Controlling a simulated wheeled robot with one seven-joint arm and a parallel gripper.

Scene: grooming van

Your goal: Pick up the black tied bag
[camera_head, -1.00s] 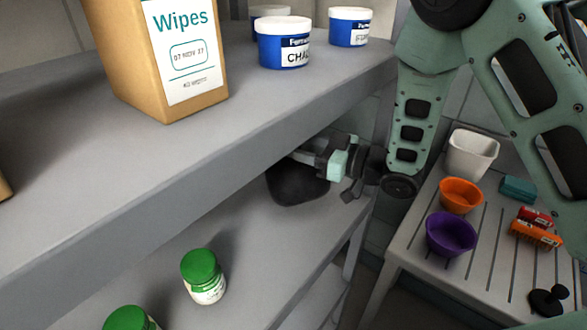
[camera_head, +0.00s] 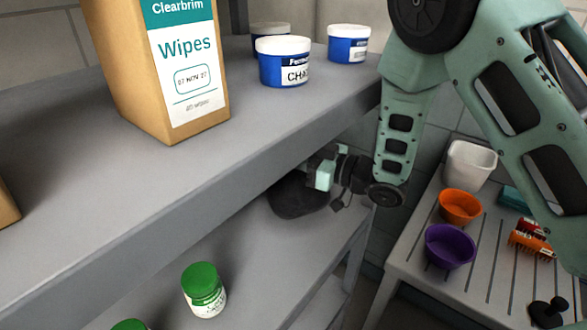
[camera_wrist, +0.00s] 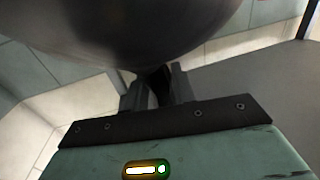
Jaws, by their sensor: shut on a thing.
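The black tied bag (camera_head: 297,197) hangs or rests at the lower shelf's right end, under the upper shelf's edge in the head view. My gripper (camera_head: 318,178) is at the bag's upper right, partly hidden by the upper shelf. In the wrist view, the dark rounded bag (camera_wrist: 150,25) fills the top of the picture. The fingers of my gripper (camera_wrist: 159,88) are shut on a narrow dark part of it. I cannot tell whether the bag still touches the shelf.
The upper shelf (camera_head: 150,195) overhangs the bag and holds a wipes box (camera_head: 165,70) and blue tubs (camera_head: 284,62). A green-lidded jar (camera_head: 203,290) stands on the lower shelf (camera_head: 255,270). A slatted table (camera_head: 470,275) with an orange bowl (camera_head: 460,206) and a purple bowl (camera_head: 450,246) stands right.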

